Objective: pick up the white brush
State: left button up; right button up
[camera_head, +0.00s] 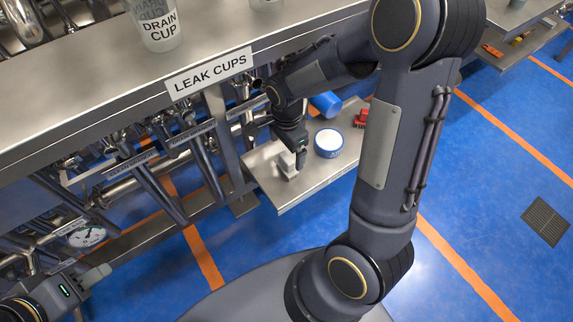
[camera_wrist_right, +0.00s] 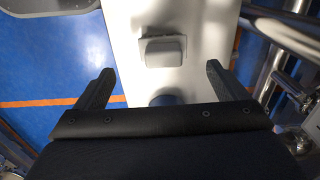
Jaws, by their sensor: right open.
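A small white blocky object (camera_head: 287,165), which looks like the white brush, stands on a low metal shelf (camera_head: 262,174). Its bristles cannot be made out. My right gripper (camera_head: 293,153) points down right above it. In the right wrist view a pale block (camera_wrist_right: 163,50), apparently the same object, lies beyond the fingertips and between their lines. The right gripper (camera_wrist_right: 153,82) is open, with nothing visible held between its fingers. My left gripper (camera_head: 97,274) is at the lower left, far from the shelf; its jaw opening is unclear.
A blue and white round tub (camera_head: 328,143), a blue cylinder (camera_head: 326,104) and a red item (camera_head: 361,118) share the shelf. A steel counter labelled LEAK CUPS (camera_head: 100,85) overhangs from the left, with pipes below.

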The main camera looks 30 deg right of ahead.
aim_at(286, 158)
jog(key=f, duration=0.2)
jog(key=f+b, duration=0.1)
jog(key=f, duration=0.5)
jog(key=shift+w+d+b, duration=0.1)
jog(key=shift+w+b, duration=0.15)
jog(key=shift+b, duration=0.15)
jog(key=shift+c, duration=0.2)
jog(key=c, duration=1)
jog(key=shift+c, duration=0.2)
jog(key=shift+r, duration=0.2)
